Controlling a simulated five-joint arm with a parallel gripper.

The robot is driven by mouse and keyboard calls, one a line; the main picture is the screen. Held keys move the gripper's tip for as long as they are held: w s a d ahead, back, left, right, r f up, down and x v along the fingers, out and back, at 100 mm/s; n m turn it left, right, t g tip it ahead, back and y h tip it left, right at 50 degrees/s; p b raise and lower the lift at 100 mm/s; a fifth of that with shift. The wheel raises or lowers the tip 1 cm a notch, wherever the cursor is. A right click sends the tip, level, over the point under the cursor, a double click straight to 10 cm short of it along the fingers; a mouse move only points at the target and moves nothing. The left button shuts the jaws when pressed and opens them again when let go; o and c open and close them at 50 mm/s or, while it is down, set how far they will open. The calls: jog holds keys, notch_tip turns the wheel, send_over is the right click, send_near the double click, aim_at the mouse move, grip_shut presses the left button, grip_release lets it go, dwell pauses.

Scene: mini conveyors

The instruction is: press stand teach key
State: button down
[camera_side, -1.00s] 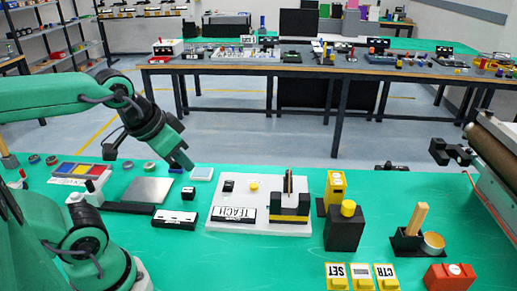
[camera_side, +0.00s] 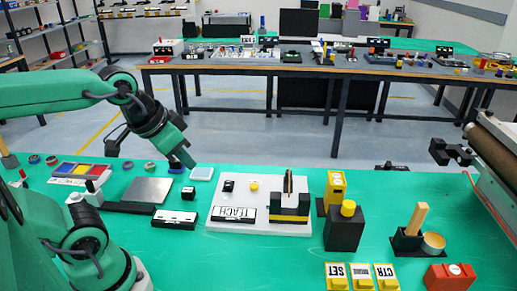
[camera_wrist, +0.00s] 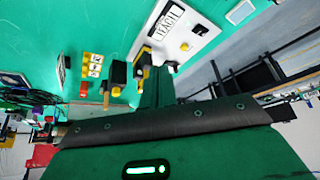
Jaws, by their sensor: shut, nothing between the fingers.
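The teach stand is a white plate (camera_side: 218,221) on the green table, with a label reading TEACH (camera_side: 234,215). A round yellow key (camera_side: 254,185) and a small black block (camera_side: 228,186) sit on its back part. A black and yellow holder (camera_side: 289,207) with an upright piece stands at its right. In the wrist view the plate (camera_wrist: 200,36) and the yellow key (camera_wrist: 184,47) show beyond my fingers. My gripper (camera_side: 189,164) is shut and empty. It hangs over the table's back edge, left of the plate and apart from it.
A black box with a yellow knob (camera_side: 346,226) stands right of the plate, near a yellow block (camera_side: 335,187). A white-faced label block (camera_side: 175,219) and a grey metal plate (camera_side: 147,190) lie left.

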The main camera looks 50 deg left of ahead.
jog(key=w, duration=0.1)
jog(key=m+g, duration=0.6)
jog(key=m, duration=0.3)
send_over(254, 185)
notch_tip(254, 185, down, 8)
jog(key=shift+r, duration=0.15)
jog(key=shift+d, duration=0.1)
notch_tip(254, 185, down, 14)
dwell(0.8)
